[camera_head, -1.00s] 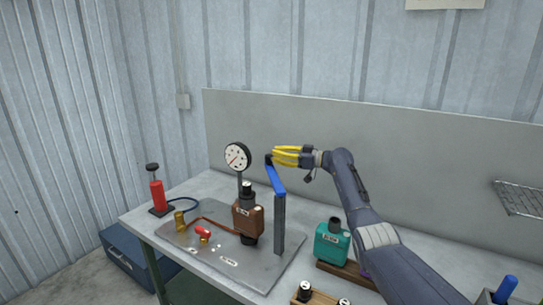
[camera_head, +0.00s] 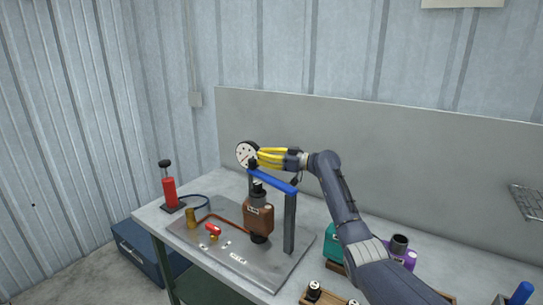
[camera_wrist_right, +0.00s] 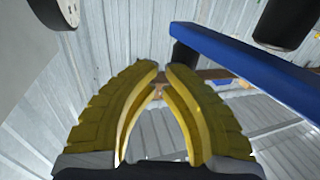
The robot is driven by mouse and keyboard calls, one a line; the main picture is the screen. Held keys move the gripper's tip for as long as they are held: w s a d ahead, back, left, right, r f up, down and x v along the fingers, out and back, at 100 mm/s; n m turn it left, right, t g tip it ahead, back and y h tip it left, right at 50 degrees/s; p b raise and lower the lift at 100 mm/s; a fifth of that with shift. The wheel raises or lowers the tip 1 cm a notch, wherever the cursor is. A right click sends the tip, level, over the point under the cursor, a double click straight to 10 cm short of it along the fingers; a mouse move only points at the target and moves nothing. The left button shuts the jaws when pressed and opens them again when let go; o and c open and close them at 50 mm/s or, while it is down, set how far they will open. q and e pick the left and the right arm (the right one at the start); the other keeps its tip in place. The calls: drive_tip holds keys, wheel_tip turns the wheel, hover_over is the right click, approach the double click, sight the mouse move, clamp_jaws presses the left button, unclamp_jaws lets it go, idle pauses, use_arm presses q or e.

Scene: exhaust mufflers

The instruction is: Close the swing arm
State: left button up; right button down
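The swing arm (camera_head: 271,181) is a blue bar on top of a grey post (camera_head: 289,222). It reaches from the post toward the back left, passing above the brown muffler (camera_head: 258,216) with its black neck. Its black end is near the gauge. My right gripper (camera_head: 260,158) is beside that end, its yellow fingers empty. In the right wrist view, the fingertips (camera_wrist_right: 162,68) nearly meet, and the blue bar (camera_wrist_right: 245,65) runs to the right of them, with its black end (camera_wrist_right: 185,54) just beyond the tips. I cannot tell whether they touch. My left gripper is out of view.
A round white gauge (camera_head: 246,154) stands close to the fingers. A metal plate (camera_head: 266,276) carries brass and red fittings. A red pump (camera_head: 169,190) stands at the left. Teal (camera_head: 332,245) and purple (camera_head: 409,259) mufflers are partly behind my right arm. A panel (camera_head: 430,165) backs the bench.

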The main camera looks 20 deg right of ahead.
sight(249, 161)
drive_tip(key=a, duration=0.3)
drive_tip(key=shift+s+a, duration=0.1)
drive_tip(key=shift+s, duration=0.3)
drive_tip(key=shift+s+a, duration=0.4)
drive_tip(key=shift+a, duration=0.45)
drive_tip(key=shift+a, duration=0.2)
drive_tip(key=w+d, duration=0.2)
drive_tip(key=d, duration=0.5)
drive_tip(key=w+d, duration=0.2)
drive_tip(key=d, duration=0.4)
drive_tip(key=shift+w+d, duration=0.35)
drive_tip(key=shift+d, duration=0.05)
